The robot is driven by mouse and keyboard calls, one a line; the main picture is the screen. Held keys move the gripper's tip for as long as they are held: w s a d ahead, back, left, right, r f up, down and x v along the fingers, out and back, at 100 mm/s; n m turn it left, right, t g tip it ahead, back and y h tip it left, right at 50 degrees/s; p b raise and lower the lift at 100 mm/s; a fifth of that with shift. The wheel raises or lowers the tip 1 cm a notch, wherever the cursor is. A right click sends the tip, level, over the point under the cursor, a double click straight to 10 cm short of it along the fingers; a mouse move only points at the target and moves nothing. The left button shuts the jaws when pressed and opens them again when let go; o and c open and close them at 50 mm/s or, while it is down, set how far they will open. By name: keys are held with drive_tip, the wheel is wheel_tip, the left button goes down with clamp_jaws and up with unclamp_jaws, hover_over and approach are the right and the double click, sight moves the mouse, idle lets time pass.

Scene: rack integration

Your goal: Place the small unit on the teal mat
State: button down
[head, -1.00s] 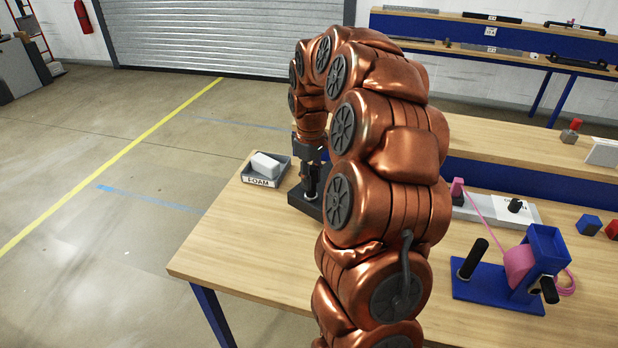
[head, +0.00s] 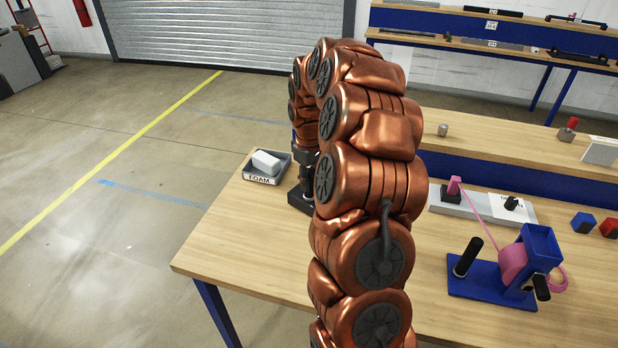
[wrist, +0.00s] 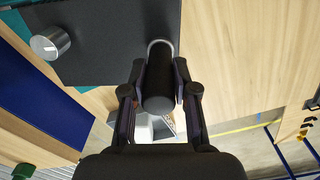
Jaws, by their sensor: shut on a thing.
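A dark flat slab with a black handle, which looks like the small unit (wrist: 105,42), shows at the top of the wrist view. My gripper (wrist: 159,72) is shut around its black cylindrical handle (wrist: 158,95). In the head view the dark slab (head: 299,202) is at the far left part of the table, below my gripper (head: 307,172), partly hidden by my arm. Teal strips, apparently the teal mat (wrist: 84,88), show past the slab's edges in the wrist view. In the head view the mat is hidden. I cannot tell whether the slab touches it.
A grey tray labelled FOAM (head: 262,179) with a white block stands left of the slab. A blue fixture with a pink reel (head: 512,262) and a grey bar (head: 470,209) are at the right. A raised shelf (head: 500,140) runs behind. The front left tabletop is clear.

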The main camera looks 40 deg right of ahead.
drive_tip(key=c, duration=0.9)
unclamp_jaws()
wheel_tip(320, 180, up, 11)
drive_tip(key=b, duration=0.3)
drive_tip(key=shift+r+b, duration=0.3)
drive_tip(key=shift+r, duration=0.2)
drive_tip(key=shift+a, duration=0.15)
